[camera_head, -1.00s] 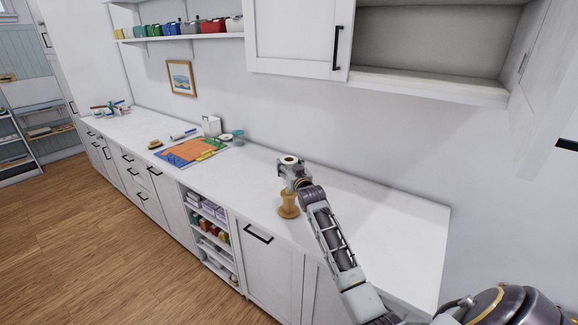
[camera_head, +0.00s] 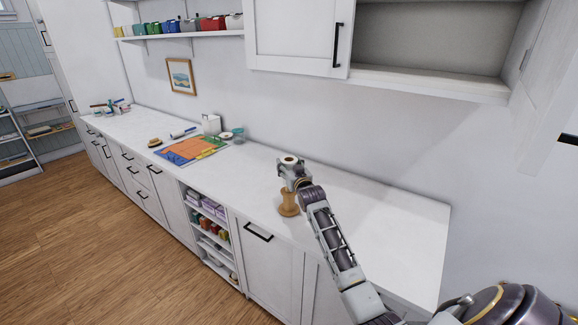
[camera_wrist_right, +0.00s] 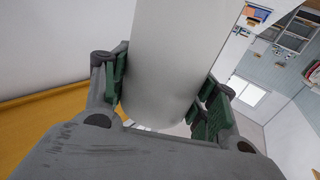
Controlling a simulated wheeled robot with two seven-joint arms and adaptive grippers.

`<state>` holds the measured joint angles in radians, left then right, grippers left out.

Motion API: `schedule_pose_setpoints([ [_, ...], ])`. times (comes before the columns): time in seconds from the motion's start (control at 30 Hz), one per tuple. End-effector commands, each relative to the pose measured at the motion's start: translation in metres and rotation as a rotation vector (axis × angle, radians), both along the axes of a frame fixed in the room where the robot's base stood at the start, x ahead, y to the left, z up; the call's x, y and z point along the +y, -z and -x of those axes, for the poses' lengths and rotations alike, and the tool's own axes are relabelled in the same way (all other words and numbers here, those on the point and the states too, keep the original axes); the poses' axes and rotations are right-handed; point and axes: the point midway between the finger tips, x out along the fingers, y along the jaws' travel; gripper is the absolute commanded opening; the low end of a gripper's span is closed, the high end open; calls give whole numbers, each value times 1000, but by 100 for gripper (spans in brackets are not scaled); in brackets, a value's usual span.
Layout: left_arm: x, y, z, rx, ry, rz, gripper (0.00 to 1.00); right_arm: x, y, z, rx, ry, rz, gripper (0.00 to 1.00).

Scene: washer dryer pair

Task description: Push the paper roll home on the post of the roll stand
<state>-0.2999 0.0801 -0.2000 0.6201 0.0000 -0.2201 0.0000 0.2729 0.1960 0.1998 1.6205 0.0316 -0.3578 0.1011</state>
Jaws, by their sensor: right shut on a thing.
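The paper roll (camera_head: 289,159) is upright in the head view, its top end with a brown core and dark hole showing above my right gripper (camera_head: 294,178). The gripper is shut on the roll. In the right wrist view, the white roll (camera_wrist_right: 178,60) fills the space between the green finger pads (camera_wrist_right: 163,98). The wooden roll stand (camera_head: 288,204) stands on the counter directly below the gripper. The gripper hides the lower roll and the post, so I cannot tell how far the roll sits on the post. My left gripper is not in view.
The white counter (camera_head: 385,208) is clear to the right of the stand. A colourful mat (camera_head: 190,150), a white box (camera_head: 211,124) and a teal cup (camera_head: 238,134) lie farther left. An upper cabinet (camera_head: 297,35) and open shelf hang above the counter.

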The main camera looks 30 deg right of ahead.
Motion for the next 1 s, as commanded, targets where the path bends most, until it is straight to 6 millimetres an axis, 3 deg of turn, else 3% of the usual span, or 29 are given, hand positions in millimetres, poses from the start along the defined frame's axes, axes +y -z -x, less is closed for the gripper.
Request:
schedule_pose_setpoints([
  [1.0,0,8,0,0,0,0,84,0,15,0,-1,0,0,33],
])
